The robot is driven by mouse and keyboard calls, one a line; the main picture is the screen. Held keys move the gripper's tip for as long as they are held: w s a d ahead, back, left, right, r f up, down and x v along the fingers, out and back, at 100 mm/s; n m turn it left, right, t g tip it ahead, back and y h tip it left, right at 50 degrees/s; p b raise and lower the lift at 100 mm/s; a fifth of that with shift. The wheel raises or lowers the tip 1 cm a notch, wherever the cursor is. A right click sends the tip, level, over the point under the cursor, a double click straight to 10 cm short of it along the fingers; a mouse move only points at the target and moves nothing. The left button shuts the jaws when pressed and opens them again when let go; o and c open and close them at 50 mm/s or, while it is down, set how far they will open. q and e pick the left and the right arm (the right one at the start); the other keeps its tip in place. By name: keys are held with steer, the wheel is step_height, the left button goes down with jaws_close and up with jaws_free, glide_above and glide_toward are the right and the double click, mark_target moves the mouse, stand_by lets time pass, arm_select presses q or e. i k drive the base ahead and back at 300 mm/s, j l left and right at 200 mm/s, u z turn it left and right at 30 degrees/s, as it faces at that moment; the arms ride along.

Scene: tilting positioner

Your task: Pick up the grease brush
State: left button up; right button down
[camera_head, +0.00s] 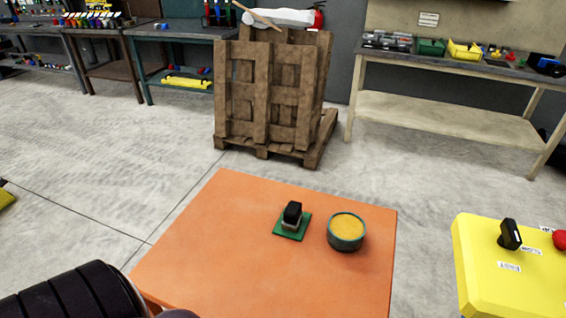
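The grease brush (292,212) appears to be the small block with a black top and a paler lower part. It stands upright on a small green pad (280,232) on the orange table. Just to its right, apart from it, is a round teal tin (345,243) filled with a yellow-orange substance, likely grease. Neither of my grippers shows in the view. Only a dark ribbed part, apparently of my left arm, shows at the lower left, over the table's near left corner.
The orange table (225,240) is otherwise bare, with free room left of the pad. A yellow box (500,285) with a black knob and a red button stands at the right. Behind are a wooden pallet stack (262,95) and workbenches (450,88) with tools and bins.

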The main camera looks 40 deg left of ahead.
mark_target(292, 214)
steer(key=u, duration=1.1)
